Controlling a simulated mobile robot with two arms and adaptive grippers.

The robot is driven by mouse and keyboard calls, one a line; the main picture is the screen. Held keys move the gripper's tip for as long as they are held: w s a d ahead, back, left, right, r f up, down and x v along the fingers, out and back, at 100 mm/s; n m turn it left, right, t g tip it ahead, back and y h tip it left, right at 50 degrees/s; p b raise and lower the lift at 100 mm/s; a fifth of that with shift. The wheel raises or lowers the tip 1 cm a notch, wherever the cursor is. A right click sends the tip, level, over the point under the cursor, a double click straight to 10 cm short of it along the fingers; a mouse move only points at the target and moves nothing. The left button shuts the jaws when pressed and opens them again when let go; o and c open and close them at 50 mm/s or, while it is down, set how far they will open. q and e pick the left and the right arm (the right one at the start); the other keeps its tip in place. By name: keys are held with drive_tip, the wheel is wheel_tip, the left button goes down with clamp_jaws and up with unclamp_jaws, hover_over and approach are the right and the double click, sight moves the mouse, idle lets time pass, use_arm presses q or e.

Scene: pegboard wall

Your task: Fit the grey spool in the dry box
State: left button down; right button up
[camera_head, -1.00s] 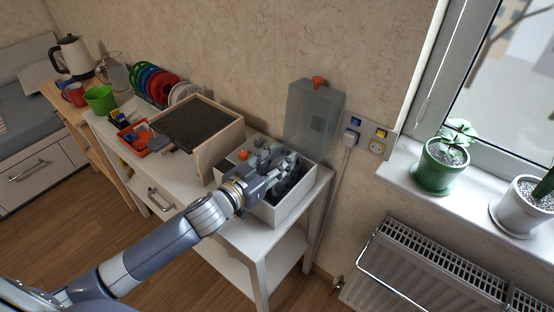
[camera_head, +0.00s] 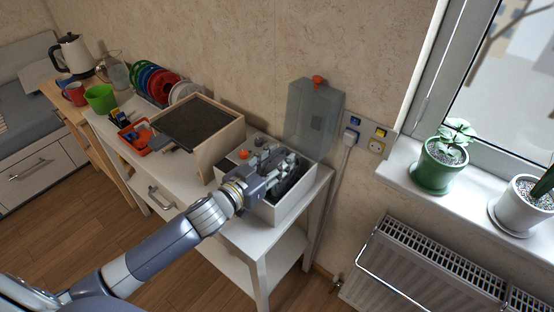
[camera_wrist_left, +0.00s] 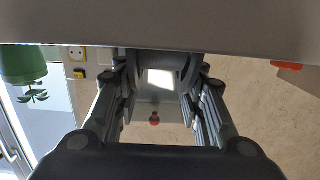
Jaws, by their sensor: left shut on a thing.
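The dry box (camera_head: 286,216) is a pale open-topped box at the right end of the white table. Its clear grey lid (camera_head: 312,118) with an orange knob stands open against the wall. My left gripper (camera_head: 281,164) is at the box's open top, its fingers over the opening. In the left wrist view, the grey spool (camera_wrist_left: 186,72) sits between the fingers of the left gripper (camera_wrist_left: 160,88), which is shut on it. Light shows through its hole. In the head view the spool is mostly hidden by the fingers, so its depth in the box is unclear. My right gripper is out of view.
A wooden box with a dark top (camera_head: 200,122) stands just left of the dry box. Several coloured spools (camera_head: 160,84) stand in a rack farther left, near an orange tray (camera_head: 134,137). A socket with a plugged cable (camera_head: 350,137) is at the right.

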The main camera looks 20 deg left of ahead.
use_arm(q)
drive_tip(key=c, duration=1)
unclamp_jaws()
drive_tip(key=shift+o, duration=0.2)
drive_tip(key=v, duration=1.2)
